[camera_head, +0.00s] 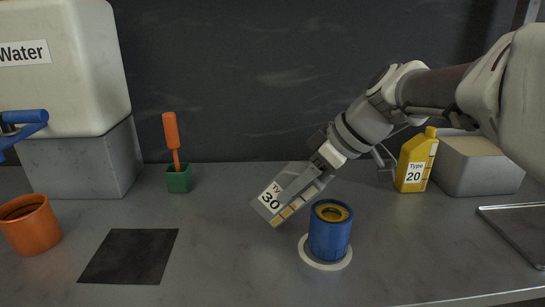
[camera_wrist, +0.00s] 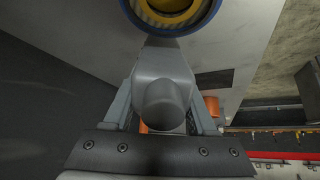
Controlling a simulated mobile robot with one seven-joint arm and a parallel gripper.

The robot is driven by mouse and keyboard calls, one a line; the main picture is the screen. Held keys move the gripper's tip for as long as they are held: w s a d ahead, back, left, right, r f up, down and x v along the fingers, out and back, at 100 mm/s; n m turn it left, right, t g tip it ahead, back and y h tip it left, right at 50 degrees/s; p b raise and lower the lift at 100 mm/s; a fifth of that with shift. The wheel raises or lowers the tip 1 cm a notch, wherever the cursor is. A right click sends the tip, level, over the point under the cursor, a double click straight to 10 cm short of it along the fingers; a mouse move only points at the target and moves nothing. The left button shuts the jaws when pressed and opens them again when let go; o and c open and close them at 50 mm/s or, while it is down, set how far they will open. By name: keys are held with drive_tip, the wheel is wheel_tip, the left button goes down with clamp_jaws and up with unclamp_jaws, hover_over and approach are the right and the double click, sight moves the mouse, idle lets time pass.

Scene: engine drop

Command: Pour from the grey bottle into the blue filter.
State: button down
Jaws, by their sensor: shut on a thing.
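The grey bottle (camera_head: 271,202), labelled "Type 30", is held tilted in the air to the left of the blue filter's top. Its narrow rounded part (camera_wrist: 163,103) faces the camera in the wrist view. The blue filter (camera_head: 329,237) stands upright on a pale round base, with a yellow ring and dark opening on top; its rim also shows at the top of the wrist view (camera_wrist: 168,28). My gripper (camera_head: 306,183) is shut on the grey bottle, one finger along each side. No liquid is seen coming out, and the bottle's mouth cannot be made out in the head view.
A yellow "Type 20" bottle (camera_head: 415,163) stands behind, beside a grey block (camera_head: 480,165). A metal tray (camera_head: 520,228) lies at right. At left are a green holder (camera_head: 179,179) with an orange tool, a dark mat (camera_head: 130,256), an orange cup (camera_head: 31,225) and a water tank (camera_head: 75,75).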

sight(296, 166)
drive_tip(key=shift+r+p, duration=1.95)
drive_tip(key=shift+r, duration=1.45)
drive_tip(key=shift+g+h+p, duration=1.2)
drive_tip(key=shift+h+p, duration=1)
drive_tip(key=shift+p, duration=2.45)
drive_tip(key=shift+g+h+p, duration=0.6)
drive_tip(key=shift+h+p, duration=0.4)
drive_tip(key=shift+p, duration=1.05)
